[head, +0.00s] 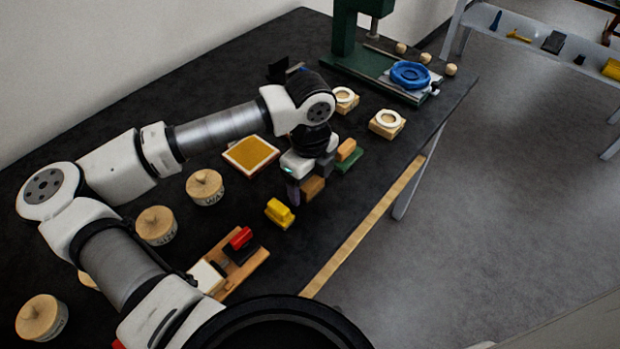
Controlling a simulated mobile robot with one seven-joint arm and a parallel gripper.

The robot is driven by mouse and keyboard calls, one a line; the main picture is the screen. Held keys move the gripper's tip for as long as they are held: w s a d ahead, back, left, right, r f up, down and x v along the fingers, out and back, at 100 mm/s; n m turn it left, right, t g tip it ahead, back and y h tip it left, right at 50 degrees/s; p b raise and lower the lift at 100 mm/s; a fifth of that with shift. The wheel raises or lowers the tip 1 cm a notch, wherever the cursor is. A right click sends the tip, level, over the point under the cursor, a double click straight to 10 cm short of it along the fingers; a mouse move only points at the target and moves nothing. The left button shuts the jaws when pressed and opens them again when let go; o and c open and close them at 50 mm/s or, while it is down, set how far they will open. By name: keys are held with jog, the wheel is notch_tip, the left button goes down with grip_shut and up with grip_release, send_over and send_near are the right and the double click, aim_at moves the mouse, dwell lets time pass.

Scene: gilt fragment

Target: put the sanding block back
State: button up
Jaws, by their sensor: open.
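My gripper (305,181) points down at the middle of the table, open. A brown-orange block (314,188) is right by its fingers, partly hidden; I cannot tell if they touch it. Another orange-tan block (347,148) sits on a green base (349,163) just right of the gripper. A yellow block with a raised grip (280,213) lies on the table below and left of the gripper. I cannot tell for certain which of these is the sanding block.
A square tray with a mustard surface (251,154) lies left of the gripper. Several lidded round jars (204,187) stand under my arm. A wooden board with a red-handled tool (241,239) is nearer. A green press (345,50) stands at the back. The table's right edge is close.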

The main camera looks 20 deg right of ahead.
aim_at(310, 180)
notch_tip(310, 180, up, 12)
jog(key=b, duration=0.2)
jog(key=shift+r, duration=0.15)
dwell(0.5)
